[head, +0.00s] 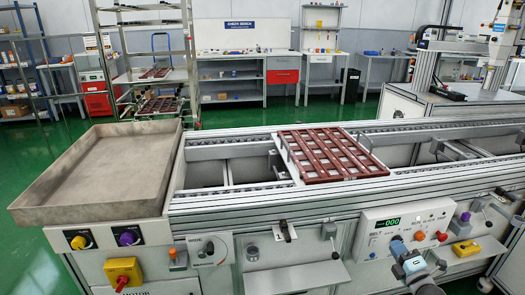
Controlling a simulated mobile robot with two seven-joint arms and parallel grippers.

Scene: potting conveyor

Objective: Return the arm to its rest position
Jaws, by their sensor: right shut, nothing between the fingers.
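My right gripper (402,252) shows at the lower right, in front of the conveyor's control panel. It is small in the view and shut, with nothing held. My right arm comes up from the bottom edge below it. The gripper overlaps the lower part of the panel in the picture; I cannot tell how far apart they are. My left gripper is out of view.
A brown slotted tray (335,172) lies on the conveyor (243,202). An empty grey metal tray (55,202) stands at the left. The control panel (376,241) has knobs and a display reading 000. A yellow box (123,271) sits on the front lower left.

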